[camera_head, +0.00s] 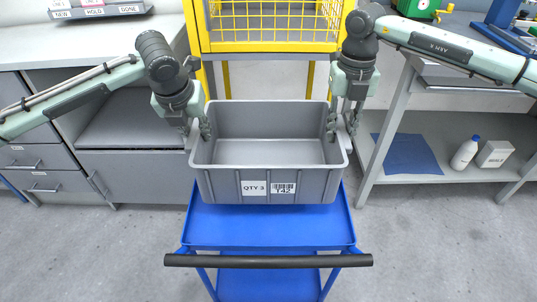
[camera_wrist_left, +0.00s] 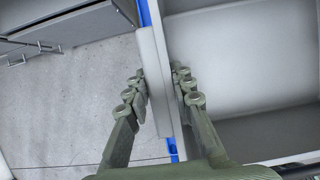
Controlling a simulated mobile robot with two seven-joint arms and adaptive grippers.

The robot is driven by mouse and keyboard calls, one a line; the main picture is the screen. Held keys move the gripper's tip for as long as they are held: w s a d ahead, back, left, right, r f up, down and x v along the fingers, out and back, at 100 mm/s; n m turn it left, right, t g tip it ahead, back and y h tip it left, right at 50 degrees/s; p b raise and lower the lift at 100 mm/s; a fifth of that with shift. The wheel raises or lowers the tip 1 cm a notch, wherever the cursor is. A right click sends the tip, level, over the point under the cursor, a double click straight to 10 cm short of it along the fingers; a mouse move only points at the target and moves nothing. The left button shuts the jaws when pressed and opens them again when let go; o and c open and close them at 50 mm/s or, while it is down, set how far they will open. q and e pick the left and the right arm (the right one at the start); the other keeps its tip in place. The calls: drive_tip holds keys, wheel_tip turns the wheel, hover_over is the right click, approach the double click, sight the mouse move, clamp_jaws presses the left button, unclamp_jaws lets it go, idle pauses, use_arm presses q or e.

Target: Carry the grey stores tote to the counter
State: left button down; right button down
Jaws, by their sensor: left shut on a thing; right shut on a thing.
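The grey stores tote (camera_head: 222,184) is in the middle of the head view, with a QTY 3 label and a T42 barcode label on its front. It looks empty and level, over a blue cart (camera_head: 215,228). I cannot tell whether it rests on the cart or is just above it. My left gripper (camera_head: 196,130) is shut on the tote's left rim. In the left wrist view its fingers (camera_wrist_left: 157,95) sit on either side of the tote wall (camera_wrist_left: 155,60). My right gripper (camera_head: 343,128) is shut on the tote's right rim.
A yellow wire cage (camera_head: 270,22) stands behind the tote. A grey counter (camera_head: 80,38) with drawers is at left. A bench with a lower shelf (camera_head: 450,150) is at right, holding a blue cloth (camera_head: 408,155), a white bottle (camera_head: 465,153) and a box (camera_head: 494,154). The cart's black handle (camera_head: 268,261) is nearest.

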use_arm(q)
drive_tip(key=shift+r, duration=0.1)
